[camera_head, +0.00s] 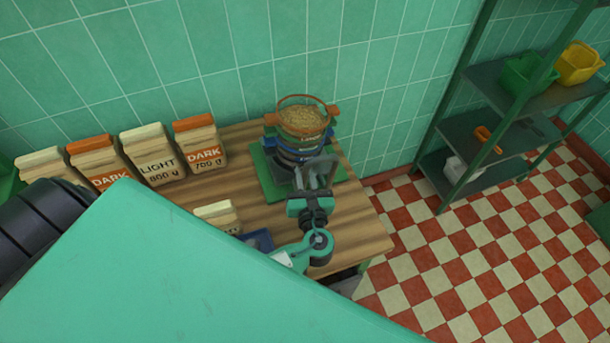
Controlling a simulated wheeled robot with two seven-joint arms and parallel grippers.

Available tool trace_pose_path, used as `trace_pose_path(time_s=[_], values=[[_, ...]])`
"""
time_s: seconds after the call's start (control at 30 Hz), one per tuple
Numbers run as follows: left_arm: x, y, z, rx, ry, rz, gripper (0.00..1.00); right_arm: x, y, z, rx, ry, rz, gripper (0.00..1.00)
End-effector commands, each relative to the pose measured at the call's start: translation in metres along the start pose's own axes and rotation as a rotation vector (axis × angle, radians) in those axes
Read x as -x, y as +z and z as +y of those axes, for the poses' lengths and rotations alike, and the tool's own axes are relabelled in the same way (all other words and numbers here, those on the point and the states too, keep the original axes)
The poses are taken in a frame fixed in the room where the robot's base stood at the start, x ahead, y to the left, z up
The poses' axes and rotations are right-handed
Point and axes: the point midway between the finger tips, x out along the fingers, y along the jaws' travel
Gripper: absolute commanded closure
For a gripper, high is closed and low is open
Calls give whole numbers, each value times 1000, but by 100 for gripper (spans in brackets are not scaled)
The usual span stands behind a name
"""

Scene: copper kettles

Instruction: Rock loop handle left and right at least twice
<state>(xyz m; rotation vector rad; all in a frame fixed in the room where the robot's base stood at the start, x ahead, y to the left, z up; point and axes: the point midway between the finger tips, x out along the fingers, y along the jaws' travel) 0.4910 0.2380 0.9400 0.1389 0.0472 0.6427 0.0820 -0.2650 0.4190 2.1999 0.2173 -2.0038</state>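A stack of round sieves (296,142) with orange-brown, green, blue and dark rings stands on a green base plate (263,177) on the wooden table. The top sieve (303,118) holds light brown grains. My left gripper (318,168) is in front of the lower part of the stack, over the plate's front side. Its grey fingers point towards the stack and cover part of it. I cannot make out the loop handle apart from the grey fingers, nor whether they hold it. My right gripper is not in view.
Paper bags (155,155) marked LIGHT and DARK stand along the wall at left. A small pale bag (216,214) and a blue container (259,240) lie nearer me. A green shelf rack (480,147) stands at right. The table (360,222) is bare right of my gripper.

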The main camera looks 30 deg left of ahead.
Motion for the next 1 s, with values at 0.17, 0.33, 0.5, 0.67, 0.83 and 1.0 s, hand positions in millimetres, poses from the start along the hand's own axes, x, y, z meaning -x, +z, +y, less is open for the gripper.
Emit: trace_pose_path(time_s=[0.17, 0.33, 0.5, 0.67, 0.83, 1.0], values=[[0, 0, 0, 0, 0, 0, 100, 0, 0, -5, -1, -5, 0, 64], [1, -3, 2, 20, 1, -3, 100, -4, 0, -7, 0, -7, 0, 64], [3, -12, 12, 135, 5, -27, 100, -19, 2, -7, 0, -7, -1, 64], [5, -16, 21, 240, 8, -49, 100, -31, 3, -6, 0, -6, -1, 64], [6, -15, 24, 276, 8, -56, 100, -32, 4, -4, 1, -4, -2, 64], [5, -14, 24, 275, 8, -55, 100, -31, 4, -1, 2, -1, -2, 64]])
